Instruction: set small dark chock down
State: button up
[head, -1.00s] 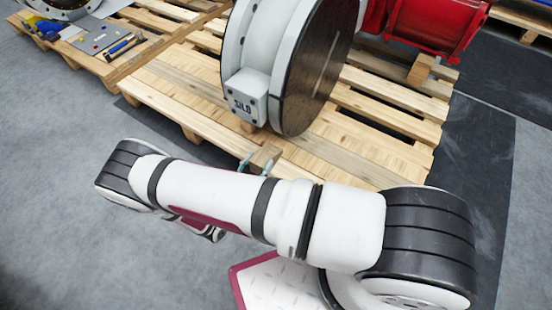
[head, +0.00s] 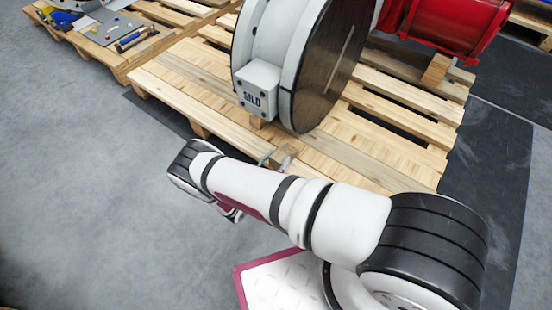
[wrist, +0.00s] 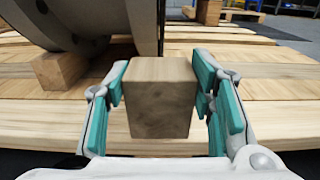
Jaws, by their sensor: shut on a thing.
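The small dark chock (wrist: 160,97) is a brown-grey wooden block, darker than the pallet boards. My gripper (wrist: 162,85) is shut on it, with one teal-padded finger on each side. In the head view the chock (head: 285,155) shows at the near edge of the pallet, just beyond my arm, which hides most of my gripper. In the wrist view the chock is in front of the near pallet boards. I cannot tell whether its underside touches wood.
The large grey valve (head: 262,60) with its dark disc face stands on the pallet (head: 350,150). Another wooden chock (wrist: 60,70) sits under the valve's left side. A further block (head: 437,70) is by the red actuator (head: 455,25). Bare boards lie right of the disc.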

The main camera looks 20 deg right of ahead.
aim_at(276, 151)
jog(key=w, duration=0.2)
jog(key=w+d+b, duration=0.1)
jog(key=w, duration=0.1)
jog(key=shift+w+f, duration=0.1)
jog(key=shift+f, duration=0.1)
jog(key=shift+w+f+b, duration=0.15)
jog(key=shift+f+b, duration=1.15)
jog(key=shift+f, duration=0.45)
jog(key=shift+f, duration=0.1)
jog(key=o, duration=1.5)
jog(key=shift+c, duration=0.2)
jog(key=shift+a, duration=0.2)
jog(key=p+v, duration=0.3)
jog(key=v, duration=0.8)
jog(key=shift+s, duration=0.3)
